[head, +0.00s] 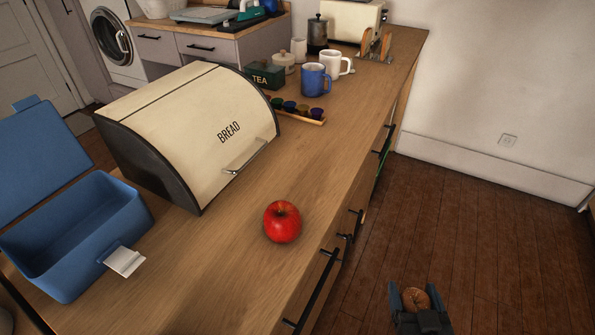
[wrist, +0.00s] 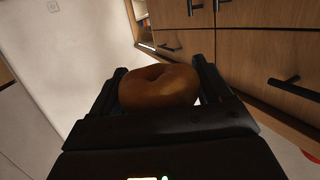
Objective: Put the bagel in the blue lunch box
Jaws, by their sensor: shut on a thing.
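The bagel (wrist: 160,86) is brown and round, and it sits between the two black fingers of my gripper (wrist: 160,92) in the wrist view. In the head view the bagel (head: 416,299) shows between the fingers of my gripper (head: 415,295) at the bottom right, out over the wooden floor and to the right of the counter. My gripper is shut on it. The blue lunch box (head: 128,221) stands on the counter at the far left, with its lid (head: 38,150) raised and its inside looking empty. A pale clasp hangs on its front.
A cream bread bin (head: 190,120), shut, stands beside the lunch box. A red apple (head: 282,222) lies near the counter's front edge. Mugs (head: 314,80) and a tea box (head: 265,75) stand farther back. Black handles (head: 318,290) stick out from the counter front. The counter (head: 215,255) around the apple is bare.

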